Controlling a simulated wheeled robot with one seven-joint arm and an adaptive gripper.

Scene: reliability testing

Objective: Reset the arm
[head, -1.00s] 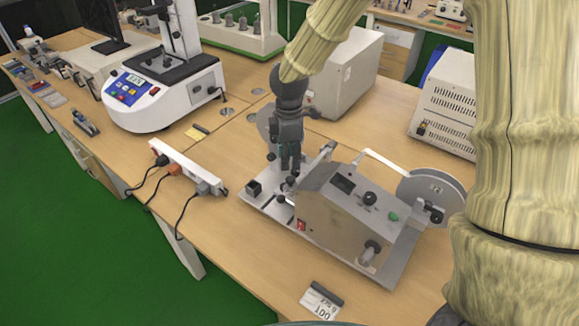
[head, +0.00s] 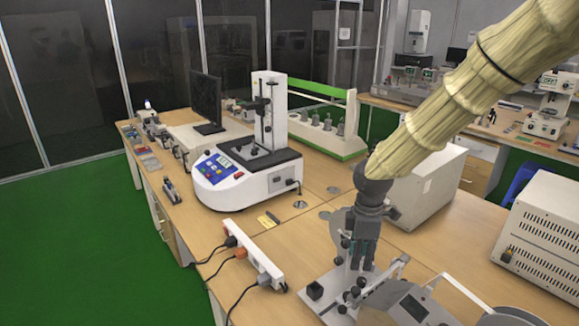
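My arm (head: 470,85) has a pale, ribbed, wood-like surface and reaches in from the upper right of the head view. My dark grey gripper (head: 355,262) points down at its end. It is above or close to the metal base plate of a bench tester (head: 410,305), near the tester's small black knobs. I cannot tell whether it touches the tester. The fingers are small and dark, and their gap is unclear. I see nothing clearly held. The tester's lower part is cut off by the picture's bottom edge.
A white power strip (head: 255,262) with several plugs lies left of the tester. A white instrument (head: 218,184) with a blue panel stands behind it. A beige box (head: 428,190) stands behind my gripper, and a vented white unit (head: 548,235) is at right. Bare wood tabletop shows between them.

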